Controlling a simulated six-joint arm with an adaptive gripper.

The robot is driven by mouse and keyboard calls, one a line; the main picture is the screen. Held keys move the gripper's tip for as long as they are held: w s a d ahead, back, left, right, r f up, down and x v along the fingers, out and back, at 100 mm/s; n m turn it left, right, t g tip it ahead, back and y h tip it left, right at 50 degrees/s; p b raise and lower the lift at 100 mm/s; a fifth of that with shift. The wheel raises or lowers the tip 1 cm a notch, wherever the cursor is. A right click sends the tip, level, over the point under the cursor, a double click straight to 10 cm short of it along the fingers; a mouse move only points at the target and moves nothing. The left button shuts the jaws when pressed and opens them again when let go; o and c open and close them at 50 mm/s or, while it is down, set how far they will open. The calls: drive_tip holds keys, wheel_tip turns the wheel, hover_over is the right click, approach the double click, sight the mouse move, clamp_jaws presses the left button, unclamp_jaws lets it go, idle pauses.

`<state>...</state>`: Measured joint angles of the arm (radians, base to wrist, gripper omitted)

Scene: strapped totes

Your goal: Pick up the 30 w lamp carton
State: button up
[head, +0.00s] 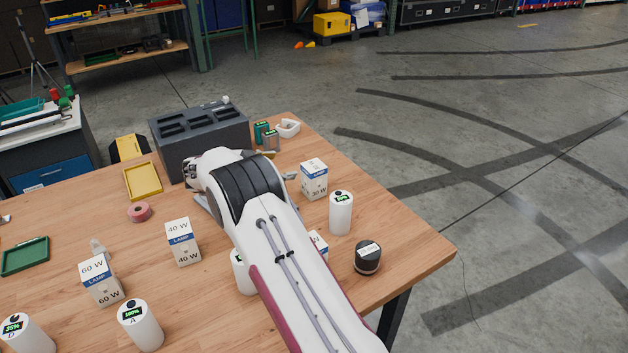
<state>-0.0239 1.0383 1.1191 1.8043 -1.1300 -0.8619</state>
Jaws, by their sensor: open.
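The 30 W lamp carton (313,179) is a white box with a blue band, standing upright on the wooden table right of my arm. My gripper (247,190) is mostly hidden under my own white and black wrist. Grey finger parts stick out on either side of the wrist, spread apart, so it looks open. The right one is close to the left side of the 30 W carton; whether they touch I cannot tell. A 40 W carton (183,241) and a 60 W carton (101,279) stand to the left. Another carton (319,243) is mostly hidden behind my arm.
A white cylinder (341,213) stands right beside the 30 W carton, and a black round container (367,257) is nearer the table's right edge. A dark grey slotted block (199,139), small canisters (271,140) and a white holder (288,128) stand at the back. More cylinders (140,325) are front left.

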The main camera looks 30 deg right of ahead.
sight(306, 171)
drive_tip(key=s+g, duration=0.1)
drive_tip(key=s, duration=0.1)
drive_tip(key=s+r+g, duration=0.1)
drive_tip(key=s, duration=0.1)
drive_tip(key=s+d+m+g, duration=0.1)
drive_tip(key=s, duration=0.1)
drive_tip(key=shift+r+g+h, duration=0.3)
drive_tip(key=shift+h, duration=0.1)
drive_tip(key=shift+s+d+r, duration=0.15)
drive_tip(key=shift+s, duration=0.1)
drive_tip(key=shift+x, duration=1.3)
drive_tip(key=shift+w+x, duration=0.1)
drive_tip(key=shift+x, duration=1.2)
drive_tip(key=shift+w+x, duration=0.15)
drive_tip(key=shift+x, duration=1.15)
